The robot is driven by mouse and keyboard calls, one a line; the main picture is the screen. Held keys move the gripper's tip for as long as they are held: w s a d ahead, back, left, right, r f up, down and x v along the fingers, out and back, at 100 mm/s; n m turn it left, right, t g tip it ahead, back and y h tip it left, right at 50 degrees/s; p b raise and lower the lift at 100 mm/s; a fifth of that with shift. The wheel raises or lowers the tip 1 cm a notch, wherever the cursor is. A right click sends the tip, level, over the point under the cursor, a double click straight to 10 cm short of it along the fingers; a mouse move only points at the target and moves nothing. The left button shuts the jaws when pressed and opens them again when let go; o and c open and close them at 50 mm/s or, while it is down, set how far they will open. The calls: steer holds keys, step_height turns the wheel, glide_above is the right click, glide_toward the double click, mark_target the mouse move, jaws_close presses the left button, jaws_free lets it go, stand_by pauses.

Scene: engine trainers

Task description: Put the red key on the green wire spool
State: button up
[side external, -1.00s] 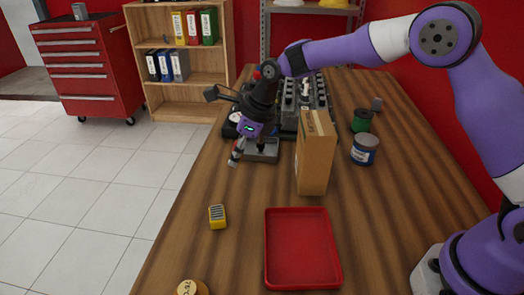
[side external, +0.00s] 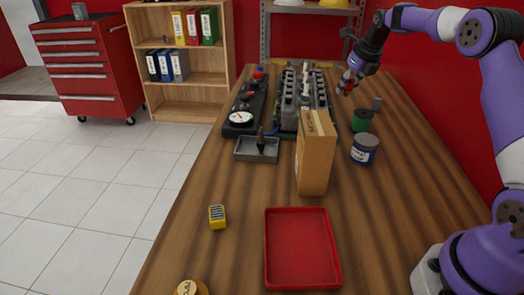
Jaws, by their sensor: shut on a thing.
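My gripper (side external: 346,86) is at the upper right, in the air above and slightly left of the green wire spool. It is shut on the red key (side external: 347,75), which shows only as a small reddish patch at the fingers. Its shape is too small to make out. The green wire spool (side external: 361,121) stands on the table at the right, behind a blue-grey can, with a clear gap below my gripper.
A tall cardboard box (side external: 315,153), an engine block (side external: 305,95) and a grey tray (side external: 245,154) stand further left. A red tray (side external: 301,282) lies in front.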

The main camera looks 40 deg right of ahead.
steer(key=m, duration=0.2)
glide_above(361, 110)
steer(key=s+a, duration=0.1)
steer(key=s, duration=0.1)
steer(key=shift+w+f+h, duration=0.2)
steer(key=shift+h, duration=0.2)
steer(key=shift+d+f, duration=0.15)
steer(key=shift+f, duration=2.25)
steer(key=shift+f, duration=0.1)
steer(key=o, duration=1)
